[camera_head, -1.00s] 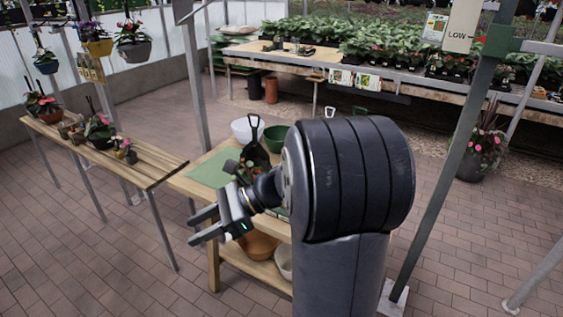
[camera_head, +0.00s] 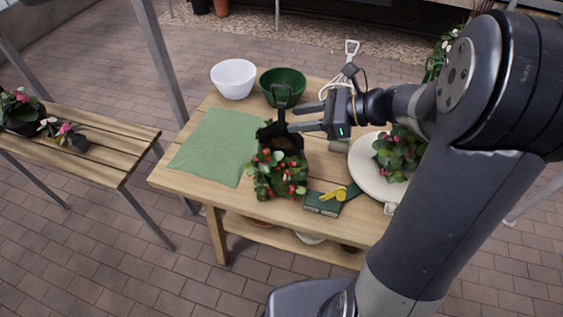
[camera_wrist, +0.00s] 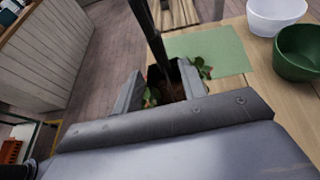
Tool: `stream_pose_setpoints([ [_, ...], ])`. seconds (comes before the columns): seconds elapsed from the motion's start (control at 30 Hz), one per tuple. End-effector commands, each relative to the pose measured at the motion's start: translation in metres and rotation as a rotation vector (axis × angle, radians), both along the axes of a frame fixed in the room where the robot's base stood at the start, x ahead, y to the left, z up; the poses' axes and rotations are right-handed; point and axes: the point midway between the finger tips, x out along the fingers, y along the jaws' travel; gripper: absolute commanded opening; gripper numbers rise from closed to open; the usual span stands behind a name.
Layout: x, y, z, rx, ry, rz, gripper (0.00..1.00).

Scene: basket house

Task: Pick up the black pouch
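A black pouch-like thing (camera_head: 281,137) with an upright dark handle stands on the wooden table, behind a leafy plant with red flowers (camera_head: 277,174). I cannot tell whether the handle is part of it or a separate tool. My gripper (camera_head: 292,118) is open, its fingers pointing left at the handle's right side. In the wrist view, the dark pouch (camera_wrist: 174,80) with brown inside shows beyond and between my open fingers (camera_wrist: 160,82). Nothing is clearly gripped; contact cannot be told.
A white bowl (camera_head: 233,80) and a green bowl (camera_head: 283,88) stand behind on the table (camera_head: 186,190). A green mat (camera_head: 210,147) lies left. A dark green box (camera_head: 323,204) with a yellow item is in front. A white round dish (camera_head: 368,172) with a plant is right.

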Motion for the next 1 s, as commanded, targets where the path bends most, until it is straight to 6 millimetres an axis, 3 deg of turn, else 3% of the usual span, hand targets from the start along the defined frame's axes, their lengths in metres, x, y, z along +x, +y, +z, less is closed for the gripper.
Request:
stream_pose_setpoints([
  [0.33,0.016,0.042,-0.006,0.0,0.001,0.004,0.4],
  [0.67,0.018,0.047,-0.01,0.0,0.0,0.001,0.4],
  [1.0,0.018,0.047,-0.01,0.0,-0.001,0.001,0.12],
])
